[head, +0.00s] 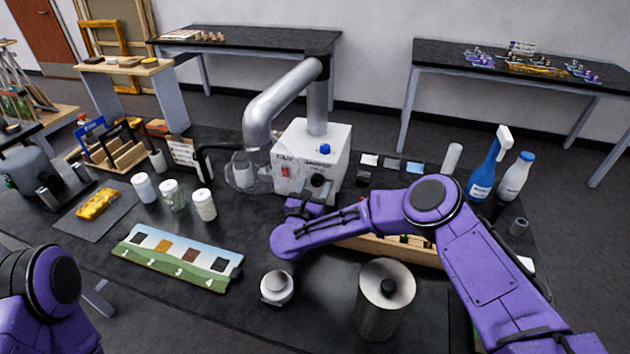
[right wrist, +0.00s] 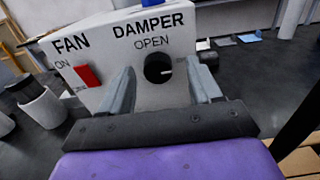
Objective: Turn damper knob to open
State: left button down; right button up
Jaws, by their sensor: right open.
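The damper knob (right wrist: 158,68) is a round black knob on the front of a white fan box (head: 312,150); it also shows in the head view (head: 317,181). Its pale pointer mark points roughly right, while the OPEN label is above it. My right gripper (right wrist: 163,86) is open in front of the box, with one finger left and one right of the knob. A gap shows between the knob and the left finger; contact on the right is unclear. My left arm shows at the lower left of the head view, but its gripper is not visible.
A red fan switch (right wrist: 88,75) sits left of the knob. A silver duct (head: 280,100) rises from the box. A metal canister (head: 384,300) and a small white-lidded jar (head: 277,287) stand below my right arm. White jars (head: 204,204) stand to the left.

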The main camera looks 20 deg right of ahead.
jog(key=shift+w+d+f, duration=0.15)
jog(key=shift+w+f, duration=0.05)
jog(key=shift+w, duration=0.35)
jog(key=shift+w+d+f, duration=0.1)
jog(key=shift+w+f, duration=0.1)
jog(key=shift+w, duration=0.3)
jog(key=shift+s+r, duration=0.25)
jog(key=shift+s, duration=0.05)
jog(key=shift+s+r, duration=0.1)
jog(key=shift+s, duration=0.05)
jog(key=shift+c, duration=1.2)
jog(key=c, duration=0.8)
pick_arm(q)
jog(key=shift+w, duration=0.1)
